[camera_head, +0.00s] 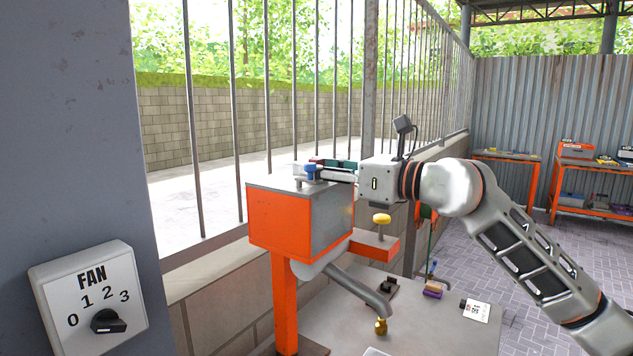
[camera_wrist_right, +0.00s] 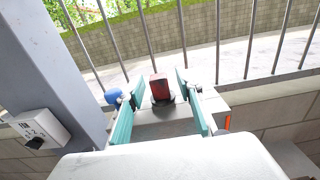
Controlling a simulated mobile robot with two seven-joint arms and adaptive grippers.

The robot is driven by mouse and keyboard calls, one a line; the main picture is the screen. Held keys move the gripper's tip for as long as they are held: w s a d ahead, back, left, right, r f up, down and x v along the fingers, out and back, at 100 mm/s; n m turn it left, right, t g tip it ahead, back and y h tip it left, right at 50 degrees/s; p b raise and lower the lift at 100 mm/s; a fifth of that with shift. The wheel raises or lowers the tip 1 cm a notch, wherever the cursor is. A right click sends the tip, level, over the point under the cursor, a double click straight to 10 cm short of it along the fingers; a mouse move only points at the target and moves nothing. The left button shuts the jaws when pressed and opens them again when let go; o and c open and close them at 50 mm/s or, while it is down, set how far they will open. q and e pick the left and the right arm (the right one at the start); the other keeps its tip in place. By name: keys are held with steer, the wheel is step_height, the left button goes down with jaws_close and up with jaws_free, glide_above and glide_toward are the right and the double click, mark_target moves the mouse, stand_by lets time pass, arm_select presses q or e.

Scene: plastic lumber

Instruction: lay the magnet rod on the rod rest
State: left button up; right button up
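My right gripper (camera_head: 325,171) is just above the grey top of an orange box (camera_head: 285,222). In the right wrist view its teal-padded fingers (camera_wrist_right: 160,94) are spread apart. A dark red block on a black base (camera_wrist_right: 162,88) stands between or just beyond them; the fingers do not visibly touch it. A blue knob (camera_head: 310,170) is beside the fingers, and it also shows in the wrist view (camera_wrist_right: 113,96). I cannot tell which part is the magnet rod, and I cannot make out the rod rest. My left gripper is out of view.
A grey spout (camera_head: 352,285) slopes from the box over a grey table (camera_head: 345,325). A yellow knob (camera_head: 381,219) stands on an orange bracket. Small items and a white card (camera_head: 476,310) lie on the table. Barred railings stand behind; a fan switch (camera_head: 90,300) is at left.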

jaws_close()
steer(key=shift+r, duration=0.1)
step_height(320, 180, up, 18)
steer(key=shift+b, duration=0.4)
stand_by(0.4)
steer(key=shift+d, duration=0.1)
stand_by(0.5)
